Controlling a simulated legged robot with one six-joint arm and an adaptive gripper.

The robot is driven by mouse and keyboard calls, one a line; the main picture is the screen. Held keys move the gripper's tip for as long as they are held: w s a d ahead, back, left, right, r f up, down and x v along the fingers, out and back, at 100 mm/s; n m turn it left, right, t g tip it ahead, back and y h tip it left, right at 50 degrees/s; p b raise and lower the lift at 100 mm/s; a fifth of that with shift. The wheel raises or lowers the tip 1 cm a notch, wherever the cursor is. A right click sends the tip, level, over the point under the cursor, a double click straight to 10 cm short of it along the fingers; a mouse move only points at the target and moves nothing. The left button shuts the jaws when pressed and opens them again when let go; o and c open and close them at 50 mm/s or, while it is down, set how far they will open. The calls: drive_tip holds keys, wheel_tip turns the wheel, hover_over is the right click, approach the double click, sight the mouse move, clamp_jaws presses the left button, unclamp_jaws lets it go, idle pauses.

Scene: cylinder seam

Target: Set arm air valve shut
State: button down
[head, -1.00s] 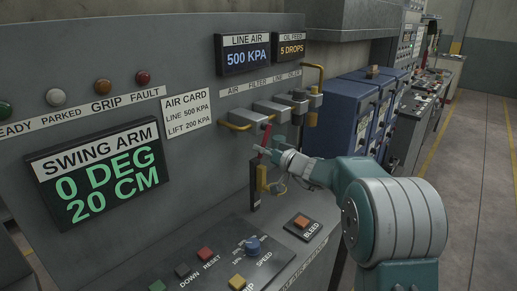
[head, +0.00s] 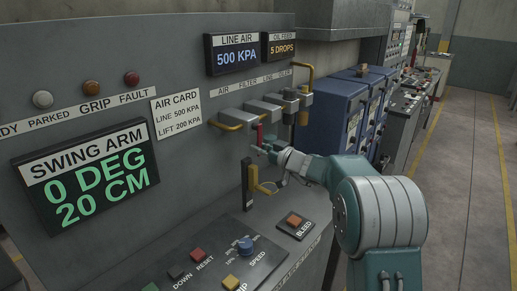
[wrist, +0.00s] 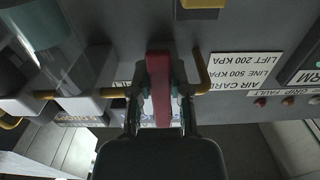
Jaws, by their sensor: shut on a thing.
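The arm air valve's red lever (head: 260,132) stands roughly upright below the row of air-line units on the grey panel. My gripper (head: 260,149) is at the lever's lower part, its fingers closed around it. In the wrist view the red lever (wrist: 158,88) runs between the two fingers of my gripper (wrist: 160,100), one finger on each side. Any marks for the valve's positions cannot be read.
A yellow handle on a black plate (head: 247,187) sits just below my gripper. A BLEED button (head: 295,221) and a control desk (head: 215,262) lie lower down. Yellow pipes and grey units (head: 265,108) are above. Blue cabinets (head: 340,105) stand behind at right.

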drive_tip(key=shift+f, duration=0.4)
drive_tip(key=c, duration=0.6)
unclamp_jaws()
drive_tip(key=shift+o, duration=0.2)
drive_tip(key=shift+r, duration=0.15)
drive_tip(key=shift+r, duration=0.1)
drive_tip(key=v, duration=1.2)
